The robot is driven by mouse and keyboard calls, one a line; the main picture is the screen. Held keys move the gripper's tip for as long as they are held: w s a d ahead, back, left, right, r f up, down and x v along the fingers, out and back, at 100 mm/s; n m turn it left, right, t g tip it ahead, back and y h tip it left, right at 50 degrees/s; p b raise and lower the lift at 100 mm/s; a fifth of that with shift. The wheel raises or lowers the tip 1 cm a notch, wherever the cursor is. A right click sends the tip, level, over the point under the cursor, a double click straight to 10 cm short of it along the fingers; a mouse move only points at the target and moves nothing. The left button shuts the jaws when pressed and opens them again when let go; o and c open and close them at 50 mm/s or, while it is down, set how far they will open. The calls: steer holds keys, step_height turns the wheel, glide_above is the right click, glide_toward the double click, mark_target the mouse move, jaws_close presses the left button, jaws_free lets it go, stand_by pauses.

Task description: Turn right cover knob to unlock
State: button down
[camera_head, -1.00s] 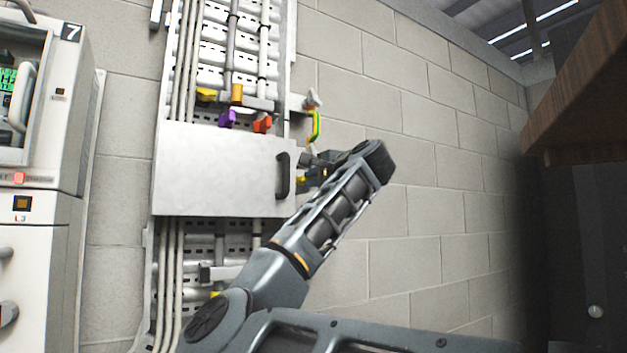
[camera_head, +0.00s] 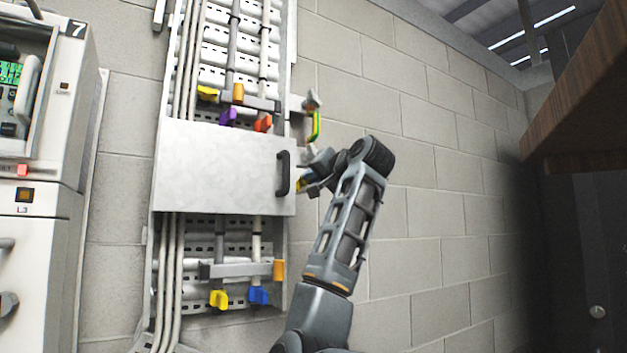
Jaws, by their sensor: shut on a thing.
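A pale grey metal cover (camera_head: 215,168) with a black handle (camera_head: 283,173) lies across the middle of the wall panel. My gripper (camera_head: 305,184) is at the cover's right edge, just right of the handle, with its fingers seen small and from the side. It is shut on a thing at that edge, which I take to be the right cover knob. The knob itself is hidden by the fingers, so its turn angle cannot be told.
A green-yellow cable loop (camera_head: 315,126) hangs above my gripper. A white cabinet (camera_head: 45,120) stands left, a wooden shelf (camera_head: 580,110) right. Bare block wall lies between.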

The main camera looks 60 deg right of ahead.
steer(key=n, duration=0.8)
steer(key=shift+f, duration=0.1)
stand_by(0.4)
steer(key=c, duration=1.1)
jaws_free()
steer(key=shift+c, duration=0.2)
steer(key=shift+s, duration=0.1)
steer(key=b+v, duration=0.2)
steer(key=v, duration=0.5)
steer(key=shift+s+a, duration=0.2)
steer(key=shift+s, duration=0.1)
